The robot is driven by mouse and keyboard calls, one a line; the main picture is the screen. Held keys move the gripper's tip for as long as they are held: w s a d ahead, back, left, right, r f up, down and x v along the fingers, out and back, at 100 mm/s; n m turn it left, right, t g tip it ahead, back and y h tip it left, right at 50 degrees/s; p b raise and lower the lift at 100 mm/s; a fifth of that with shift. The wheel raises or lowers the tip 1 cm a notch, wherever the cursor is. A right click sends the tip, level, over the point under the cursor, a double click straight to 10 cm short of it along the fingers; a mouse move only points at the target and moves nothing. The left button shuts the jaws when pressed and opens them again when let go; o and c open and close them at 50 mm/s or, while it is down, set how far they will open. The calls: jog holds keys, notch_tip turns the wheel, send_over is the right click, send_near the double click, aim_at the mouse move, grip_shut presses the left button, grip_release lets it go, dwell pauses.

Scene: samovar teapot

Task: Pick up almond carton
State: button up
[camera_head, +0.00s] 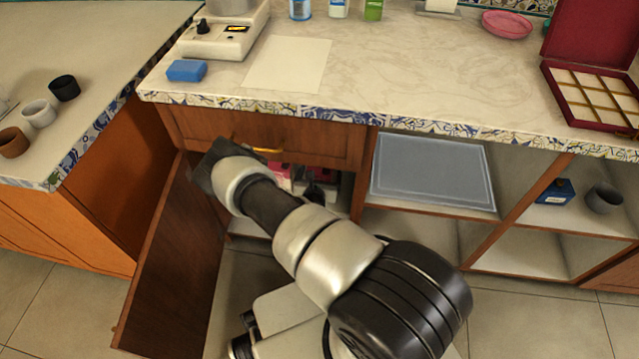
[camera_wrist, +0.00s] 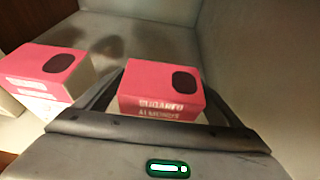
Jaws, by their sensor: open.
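A pink and white almond carton (camera_wrist: 150,85), with sugared almonds lettering and a dark oval on top, stands in the middle of the wrist view. My gripper (camera_wrist: 163,82) is open, with one dark finger on each side of this carton. Whether the fingers touch it I cannot tell. A second, similar pink carton (camera_wrist: 47,68) stands to the left, outside the fingers. In the head view, pink cartons (camera_head: 281,176) show only partly inside the open cabinet, behind my arm and below the drawer.
The cabinet's pale wall (camera_wrist: 265,75) rises close on the right. An open wooden door (camera_head: 172,265) stands left of my arm. A drawer (camera_head: 265,140) with a brass handle is above. The counter (camera_head: 400,70) holds a scale (camera_head: 215,38) and a blue sponge (camera_head: 187,70).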

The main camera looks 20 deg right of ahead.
jog(key=shift+w+d+f, duration=0.2)
jog(key=shift+w+d, duration=0.1)
jog(key=shift+w, duration=0.2)
jog(key=c, duration=1.3)
jog(key=shift+r, duration=0.1)
jog(key=shift+c, duration=0.2)
